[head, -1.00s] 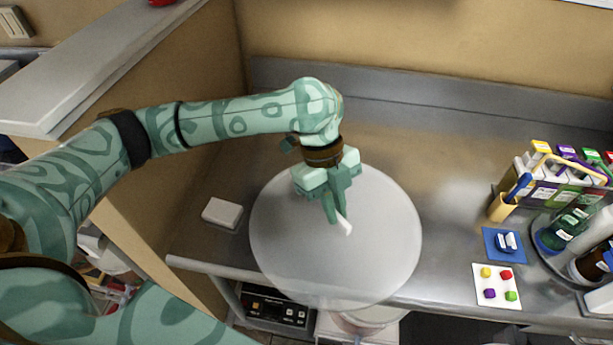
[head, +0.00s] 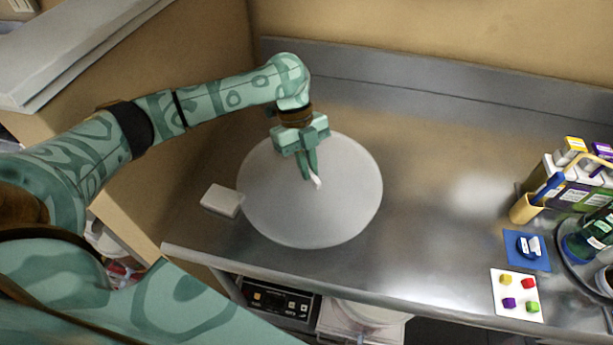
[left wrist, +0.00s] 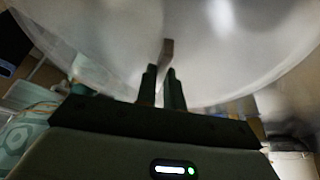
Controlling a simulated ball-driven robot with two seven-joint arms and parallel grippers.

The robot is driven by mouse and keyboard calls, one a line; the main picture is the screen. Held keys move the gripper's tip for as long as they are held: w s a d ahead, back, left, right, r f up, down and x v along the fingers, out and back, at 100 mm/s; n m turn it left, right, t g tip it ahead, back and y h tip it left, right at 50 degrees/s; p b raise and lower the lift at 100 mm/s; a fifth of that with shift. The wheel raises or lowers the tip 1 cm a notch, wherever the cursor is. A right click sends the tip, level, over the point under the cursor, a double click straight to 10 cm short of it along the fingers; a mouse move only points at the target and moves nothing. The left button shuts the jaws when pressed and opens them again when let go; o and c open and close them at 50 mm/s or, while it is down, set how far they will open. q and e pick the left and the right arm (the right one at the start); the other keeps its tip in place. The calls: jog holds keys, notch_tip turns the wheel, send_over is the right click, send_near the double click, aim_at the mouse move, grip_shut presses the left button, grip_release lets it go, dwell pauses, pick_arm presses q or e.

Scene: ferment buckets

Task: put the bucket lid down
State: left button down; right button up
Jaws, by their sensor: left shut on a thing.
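The bucket lid (head: 345,205) is a large, round, pale grey translucent disc over the left part of the steel counter in the head view. A small white upright handle (head: 318,184) stands near its middle. My left gripper (head: 310,176) is above the lid, shut on this handle. In the left wrist view, the two dark fingers (left wrist: 162,85) close on the handle, and the lid (left wrist: 100,50) fills the upper part. I cannot tell whether the lid touches the counter. My right gripper is not in view.
A small white block (head: 221,200) lies at the lid's left edge. The steel counter (head: 430,180) is clear right of the lid. A white bucket (head: 365,315) is below the counter's front edge.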

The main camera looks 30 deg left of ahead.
pick_arm(q)
jog(key=shift+w+a+f, duration=0.15)
jog(key=shift+f, duration=0.1)
jog(key=f, duration=0.1)
jog(key=f+b, duration=0.1)
jog(key=f, duration=0.1)
jog(key=shift+w+a+f+b, duration=0.1)
jog(key=shift+a+f+b, duration=0.15)
jog(key=shift+f+b, duration=0.1)
jog(key=shift+f, duration=0.1)
jog(key=shift+w, duration=0.1)
jog(key=shift+f, duration=0.35)
jog(key=c, duration=1.5)
grip_release()
